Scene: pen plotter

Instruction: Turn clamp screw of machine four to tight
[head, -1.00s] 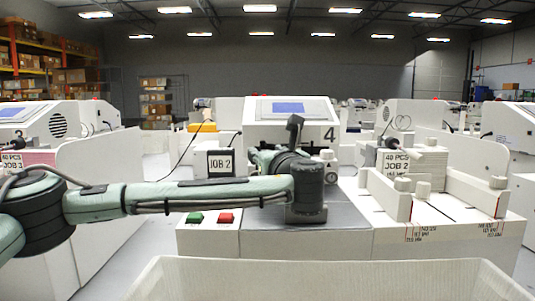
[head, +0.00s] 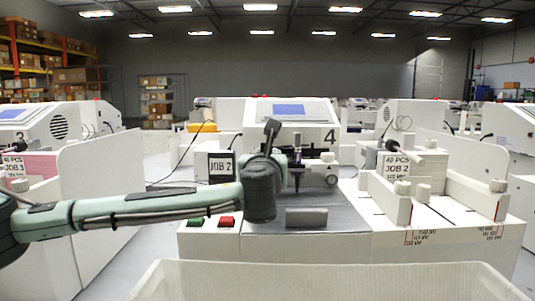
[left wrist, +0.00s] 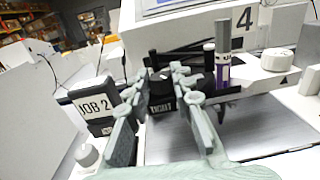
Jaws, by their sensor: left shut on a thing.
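Machine four, marked "4" (head: 330,135), stands in the middle of the head view. A purple and white pen (left wrist: 222,68) with a grey top stands upright at its carriage, and it also shows in the head view (head: 297,163). A white round knob (left wrist: 278,59), which may be the clamp screw, sits right of the pen above a black triangle mark; it also shows in the head view (head: 331,180). My left gripper (left wrist: 164,76) is left of the pen and apart from the knob, its fingers on a small dark labelled block (left wrist: 161,104). My right gripper is not in view.
A "JOB 2" sign (head: 221,166) stands left of my gripper. Green (head: 195,219) and red (head: 227,221) buttons are on the front left. A grey block (head: 306,217) lies on the grey bed (head: 345,222). A white bin (head: 330,267) is in front.

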